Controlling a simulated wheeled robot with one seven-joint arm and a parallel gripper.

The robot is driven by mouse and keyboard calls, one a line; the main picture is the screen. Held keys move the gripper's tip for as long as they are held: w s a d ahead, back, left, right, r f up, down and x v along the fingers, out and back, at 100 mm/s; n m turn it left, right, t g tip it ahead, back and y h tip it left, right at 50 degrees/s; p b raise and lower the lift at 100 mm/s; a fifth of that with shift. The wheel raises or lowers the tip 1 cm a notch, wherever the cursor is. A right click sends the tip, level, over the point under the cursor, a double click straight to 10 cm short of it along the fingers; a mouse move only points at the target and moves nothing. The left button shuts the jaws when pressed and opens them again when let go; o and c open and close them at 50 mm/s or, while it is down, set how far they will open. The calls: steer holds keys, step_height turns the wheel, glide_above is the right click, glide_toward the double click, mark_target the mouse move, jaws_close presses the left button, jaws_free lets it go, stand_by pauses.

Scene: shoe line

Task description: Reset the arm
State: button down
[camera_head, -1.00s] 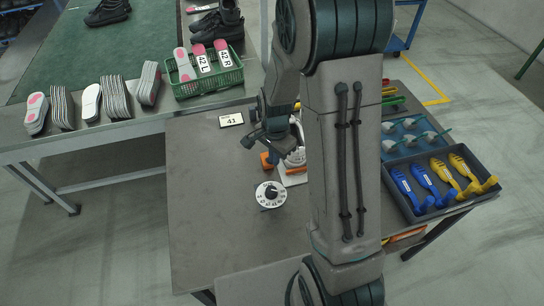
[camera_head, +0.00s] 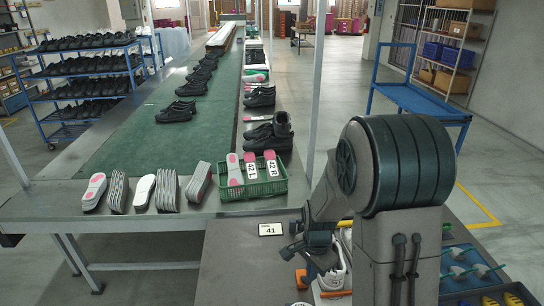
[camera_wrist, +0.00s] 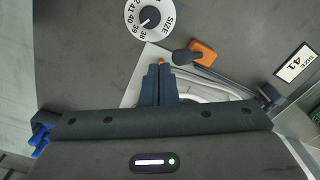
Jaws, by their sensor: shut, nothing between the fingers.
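My gripper (camera_wrist: 160,68) is shut and empty in the wrist view, with its two dark fingers together. It is above a pale plate (camera_wrist: 131,95) and a white curved object that my gripper partly hides. In the head view my arm stands at the right, and my gripper (camera_head: 316,262) is over the grey worktable (camera_head: 235,268), beside a white shoe-like object (camera_head: 334,277). The fingertips are hard to make out there.
A size dial (camera_wrist: 149,17) and an orange clamp-like part (camera_wrist: 203,53) lie close to my gripper. A "41" card (camera_head: 271,229) lies on the worktable. A green crate (camera_head: 262,188) and insoles stand on the line behind. Trays (camera_head: 458,287) are at right, partly hidden.

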steer(key=s+r+n+t, duration=0.3)
steer(key=s+r+n, duration=0.9)
steer(key=s+r, duration=0.4)
step_height(320, 180, up, 3)
steer(key=shift+r+t, duration=0.1)
steer(key=shift+t, duration=0.2)
steer(key=shift+w, duration=0.25)
